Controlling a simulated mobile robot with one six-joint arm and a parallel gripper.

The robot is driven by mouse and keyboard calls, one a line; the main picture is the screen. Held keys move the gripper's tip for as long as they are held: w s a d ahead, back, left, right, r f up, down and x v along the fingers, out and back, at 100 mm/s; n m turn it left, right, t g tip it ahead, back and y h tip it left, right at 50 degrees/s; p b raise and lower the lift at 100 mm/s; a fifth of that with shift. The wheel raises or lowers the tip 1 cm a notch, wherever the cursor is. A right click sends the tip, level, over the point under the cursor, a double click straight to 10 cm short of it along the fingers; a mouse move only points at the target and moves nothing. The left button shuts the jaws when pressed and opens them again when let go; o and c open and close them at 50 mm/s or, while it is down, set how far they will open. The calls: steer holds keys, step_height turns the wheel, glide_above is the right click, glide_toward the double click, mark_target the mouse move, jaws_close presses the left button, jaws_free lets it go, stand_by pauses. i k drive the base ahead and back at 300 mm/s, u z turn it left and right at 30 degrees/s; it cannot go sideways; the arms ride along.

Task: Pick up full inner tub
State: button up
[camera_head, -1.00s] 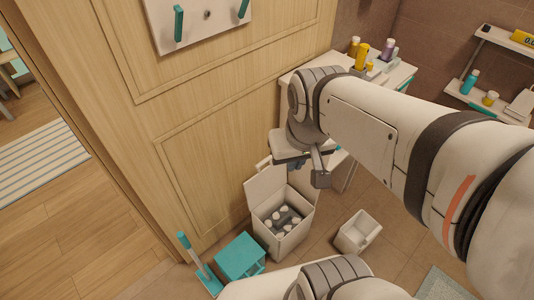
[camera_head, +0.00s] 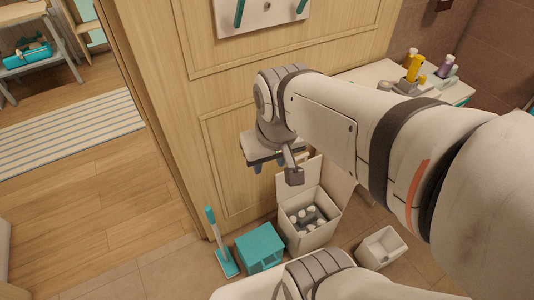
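A white square bin (camera_head: 306,237) stands on the floor with its lid raised at the back. Inside it is a grey inner tub (camera_head: 312,222) holding several white, rounded-top items; much of the tub's own wall is hidden by the bin. My gripper (camera_head: 269,165) hangs in the air above and left of the bin, in front of the wooden panel. It is apart from the bin and nothing shows held in it. Its fingers are small and partly hidden, so I cannot tell how far apart they are.
A teal box (camera_head: 260,247) stands just left of the bin, with a teal-and-white brush (camera_head: 221,247) farther left. A small white open container (camera_head: 381,247) stands to the right. A white cabinet with bottles (camera_head: 413,68) is behind my arm. Open wooden floor lies left.

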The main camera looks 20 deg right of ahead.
mark_target(305, 221)
steer(key=u, duration=0.85)
steer(key=k, duration=2.1)
steer(key=z, duration=0.85)
steer(key=i, duration=1.65)
steer(key=z, duration=0.1)
